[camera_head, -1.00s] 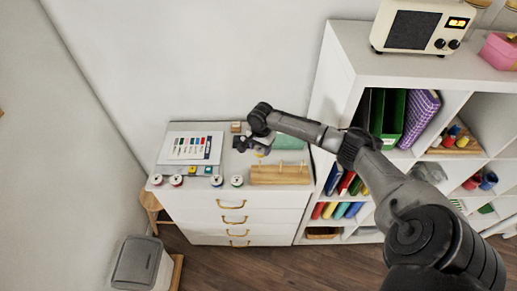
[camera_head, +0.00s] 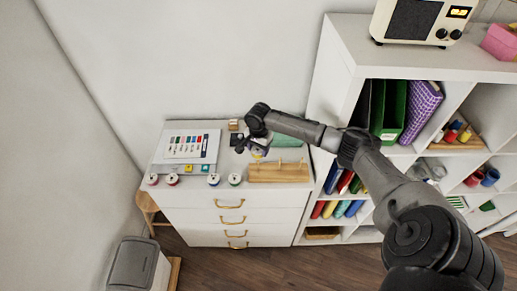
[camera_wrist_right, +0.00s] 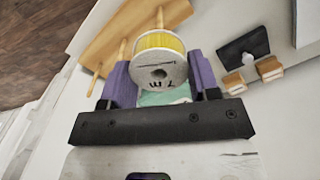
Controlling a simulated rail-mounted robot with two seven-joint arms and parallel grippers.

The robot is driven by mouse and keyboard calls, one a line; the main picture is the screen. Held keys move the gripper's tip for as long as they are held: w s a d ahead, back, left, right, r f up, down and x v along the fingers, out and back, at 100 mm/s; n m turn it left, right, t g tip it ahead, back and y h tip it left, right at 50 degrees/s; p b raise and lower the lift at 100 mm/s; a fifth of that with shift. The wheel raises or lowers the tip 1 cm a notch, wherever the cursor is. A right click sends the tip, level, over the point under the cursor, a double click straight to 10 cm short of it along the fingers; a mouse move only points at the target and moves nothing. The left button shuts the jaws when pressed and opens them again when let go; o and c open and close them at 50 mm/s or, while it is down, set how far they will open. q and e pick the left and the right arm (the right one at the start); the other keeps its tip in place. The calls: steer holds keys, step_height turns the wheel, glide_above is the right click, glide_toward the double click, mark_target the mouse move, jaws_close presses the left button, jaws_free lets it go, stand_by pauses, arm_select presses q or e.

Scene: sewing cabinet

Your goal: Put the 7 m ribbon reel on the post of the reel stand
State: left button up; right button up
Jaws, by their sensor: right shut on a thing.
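The ribbon reel (camera_wrist_right: 160,62), wound with yellow ribbon, has a pale face with a central hole and a "7" marking. My right gripper (camera_wrist_right: 162,85) is shut on it, a purple finger on each side; it also shows in the head view (camera_head: 254,149), above the cabinet top. The wooden reel stand (camera_head: 278,173) lies at the front right of the cabinet top. In the right wrist view the stand (camera_wrist_right: 112,38) and its posts are behind the reel, one post showing just above it. I cannot tell whether the reel touches a post. My left gripper is not in view.
Several small reels (camera_head: 214,180) line the cabinet's front edge. A printed chart (camera_head: 187,146) lies at left, a green mat (camera_head: 288,141) behind the stand. Small wooden blocks (camera_wrist_right: 268,68) and a dark item (camera_wrist_right: 243,47) lie nearby. A white shelf unit (camera_head: 340,70) stands right.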

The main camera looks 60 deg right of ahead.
steer(key=shift+f+b, duration=0.55)
steer(key=shift+b, duration=0.1)
steer(key=shift+f+b, duration=0.45)
steer(key=shift+b, duration=0.15)
steer(key=shift+f, duration=1.15)
steer(key=shift+f, duration=0.25)
steer(key=shift+f, duration=0.6)
steer(key=shift+f, duration=0.7)
